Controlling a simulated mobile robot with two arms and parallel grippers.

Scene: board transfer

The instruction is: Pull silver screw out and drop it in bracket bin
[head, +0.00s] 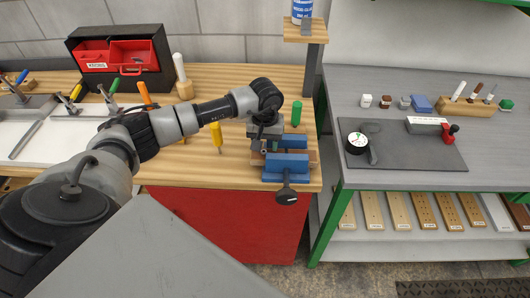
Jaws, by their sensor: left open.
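My left gripper (268,144) is open and points down over the blue vise (287,165) at the right end of the wooden bench. The silver screw cannot be made out; the gripper and wrist cover much of the vise jaws. A black rack (120,77) with red bins stands at the back left of the bench. Its left red bin (94,58) has a small label too blurred to read surely, so I cannot tell if it is the bracket bin. My right gripper is out of view.
A green handle (296,114) stands just behind the vise, and a yellow-handled tool (216,134) stands left of it. A post with a small shelf (304,32) rises behind. A grey bench (400,92) with a dark mat is on the right.

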